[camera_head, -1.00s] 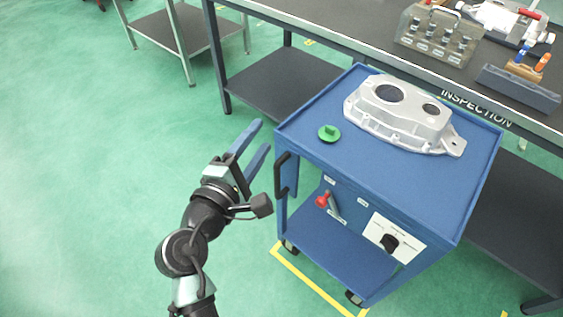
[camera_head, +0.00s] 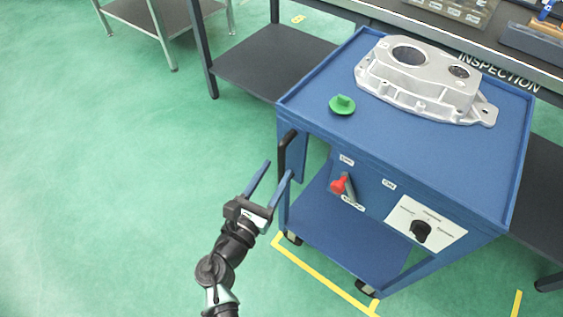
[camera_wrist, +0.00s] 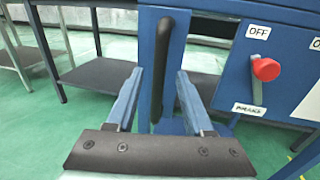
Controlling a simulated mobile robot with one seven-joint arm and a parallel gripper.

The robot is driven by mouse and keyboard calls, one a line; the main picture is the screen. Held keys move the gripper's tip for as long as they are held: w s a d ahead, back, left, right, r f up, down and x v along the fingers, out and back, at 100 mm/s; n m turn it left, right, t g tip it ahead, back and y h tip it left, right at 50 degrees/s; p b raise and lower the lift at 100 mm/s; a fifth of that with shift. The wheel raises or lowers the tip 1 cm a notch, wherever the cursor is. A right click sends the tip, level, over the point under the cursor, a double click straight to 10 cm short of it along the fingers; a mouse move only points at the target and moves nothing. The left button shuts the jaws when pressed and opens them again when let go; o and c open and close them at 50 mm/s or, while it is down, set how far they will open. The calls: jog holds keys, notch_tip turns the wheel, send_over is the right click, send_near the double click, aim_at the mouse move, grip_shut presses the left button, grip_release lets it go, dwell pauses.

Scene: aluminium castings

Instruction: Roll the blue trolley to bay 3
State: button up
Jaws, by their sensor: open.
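The blue trolley (camera_head: 345,140) stands beside the inspection bench, partly inside yellow floor lines. A grey casting (camera_head: 420,80) and a green knob-like part (camera_head: 342,105) rest on its top. Its black vertical handle (camera_head: 285,152) is on the left corner; in the wrist view the handle (camera_wrist: 163,65) shows ahead, between my fingers in the picture. My gripper (camera_head: 277,176) is open and empty, close to the handle, with no clear contact. A red-knobbed lever (camera_head: 340,185) sits on the front panel near an OFF label (camera_wrist: 258,32). No bay number shows.
The inspection bench (camera_head: 395,22) runs behind the trolley, with racks and tools on it. A grey side table (camera_head: 165,20) stands at the back left. A black dial (camera_head: 420,231) is on the trolley's front panel. The green floor at left is clear.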

aim_at(280, 165)
jog(key=shift+b+x, duration=0.3)
jog(key=shift+x, duration=1.7)
grip_shut()
